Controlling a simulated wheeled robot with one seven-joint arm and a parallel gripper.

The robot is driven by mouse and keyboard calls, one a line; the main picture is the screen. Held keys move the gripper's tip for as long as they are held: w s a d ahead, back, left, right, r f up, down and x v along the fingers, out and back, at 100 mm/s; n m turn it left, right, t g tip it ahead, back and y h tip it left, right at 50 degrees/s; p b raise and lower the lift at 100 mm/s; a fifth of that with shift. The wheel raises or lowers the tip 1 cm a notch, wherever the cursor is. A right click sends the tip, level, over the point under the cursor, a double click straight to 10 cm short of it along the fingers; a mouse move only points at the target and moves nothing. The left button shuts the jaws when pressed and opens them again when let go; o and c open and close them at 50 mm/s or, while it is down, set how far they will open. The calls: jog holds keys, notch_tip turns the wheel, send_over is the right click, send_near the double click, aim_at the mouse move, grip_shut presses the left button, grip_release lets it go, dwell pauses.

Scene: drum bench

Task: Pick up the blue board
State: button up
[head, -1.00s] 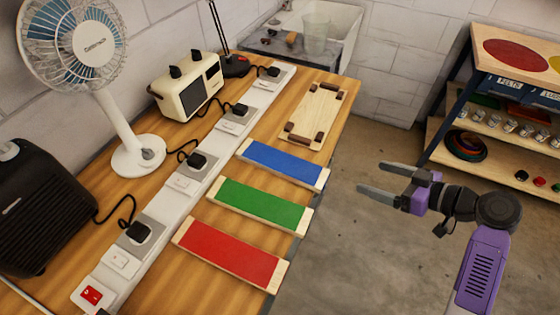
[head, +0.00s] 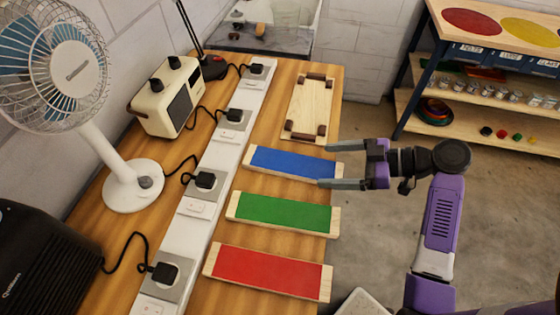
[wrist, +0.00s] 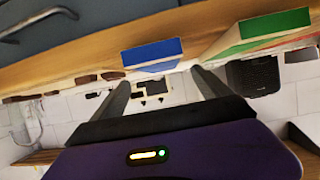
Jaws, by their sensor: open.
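The blue board (head: 288,163) lies flat on the wooden bench, a long panel with pale wooden ends. Its right end is at the bench's right edge. My gripper (head: 334,166) is open around the board's right end in the head view, one finger on the far side and one on the near side. Nothing is held. I cannot tell whether the fingers touch the board. In the wrist view the blue board (wrist: 152,53) shows beyond and between the open fingers.
The green board (head: 284,212) and the red board (head: 268,271) lie nearer on the bench. A wooden tray with dark corner blocks (head: 311,104) lies beyond the blue board. A white power strip (head: 214,171) runs along the left. Open floor lies right of the bench.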

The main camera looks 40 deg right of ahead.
aim_at(297, 164)
jog(key=x, duration=0.2)
jog(key=p+x, duration=0.1)
jog(key=x, duration=0.1)
jog(key=p+x, duration=0.1)
jog(key=x, duration=0.1)
jog(key=shift+w+a+r, duration=0.2)
jog(key=shift+w+a, duration=0.1)
jog(key=shift+w, duration=0.1)
jog(key=shift+w+a+f, duration=0.25)
jog(key=shift+w+f, duration=0.05)
jog(key=shift+w, duration=0.1)
jog(key=c, duration=1.7)
